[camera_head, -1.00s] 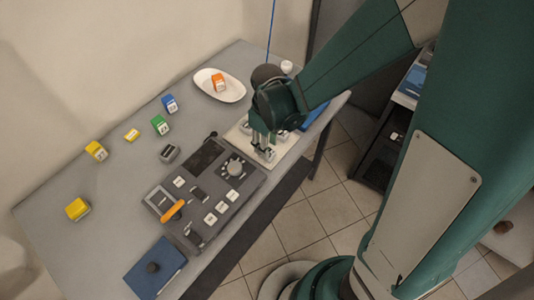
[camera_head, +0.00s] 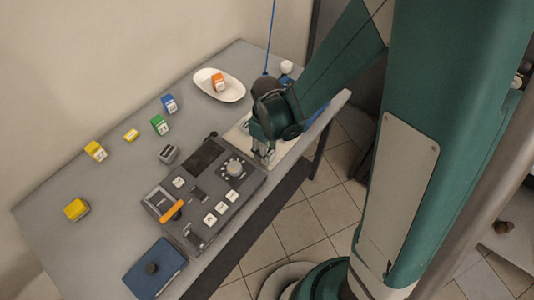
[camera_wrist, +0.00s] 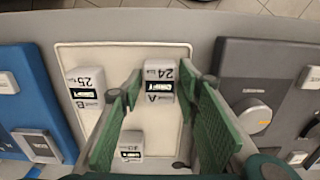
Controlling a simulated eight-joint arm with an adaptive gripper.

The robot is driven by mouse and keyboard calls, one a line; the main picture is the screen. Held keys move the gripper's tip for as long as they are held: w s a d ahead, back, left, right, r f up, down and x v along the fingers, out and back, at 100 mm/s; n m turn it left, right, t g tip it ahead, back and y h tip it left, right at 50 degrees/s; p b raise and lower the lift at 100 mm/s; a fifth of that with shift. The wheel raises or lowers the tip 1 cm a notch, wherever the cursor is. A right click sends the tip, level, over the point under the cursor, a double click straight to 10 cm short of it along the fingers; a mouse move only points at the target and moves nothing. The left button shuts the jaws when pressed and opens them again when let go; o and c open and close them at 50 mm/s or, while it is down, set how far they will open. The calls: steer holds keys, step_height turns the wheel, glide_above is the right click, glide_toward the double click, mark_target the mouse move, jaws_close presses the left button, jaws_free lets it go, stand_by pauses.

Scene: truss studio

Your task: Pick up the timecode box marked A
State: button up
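The timecode box marked A (camera_wrist: 158,92) is grey-white, with 24 on its side and a dark display, upside down in the wrist view. It stands on a cream mat (camera_wrist: 115,57). My gripper (camera_wrist: 164,84) is open, with its green fingers on either side of this box; a small gap shows at the right. Two similar boxes share the mat: one marked 25 (camera_wrist: 86,90) to the left, and another (camera_wrist: 130,146) nearer the wrist. In the head view, my gripper (camera_head: 263,154) is low over the mat (camera_head: 234,137) and hides the boxes.
A grey control panel (camera_head: 205,193) with an orange lever lies beside the mat. A blue case (camera_wrist: 22,95) is on the mat's other side. A white dish (camera_head: 232,91) holds an orange box (camera_head: 218,82). Several coloured boxes stand farther left. A blue-lidded item (camera_head: 157,268) lies at the front.

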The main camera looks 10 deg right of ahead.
steer(key=shift+c, duration=0.2)
steer(key=c, duration=0.6)
steer(key=shift+r, duration=0.15)
steer(key=shift+c, duration=0.2)
steer(key=shift+r+p, duration=0.65)
steer(key=shift+r, duration=4.2)
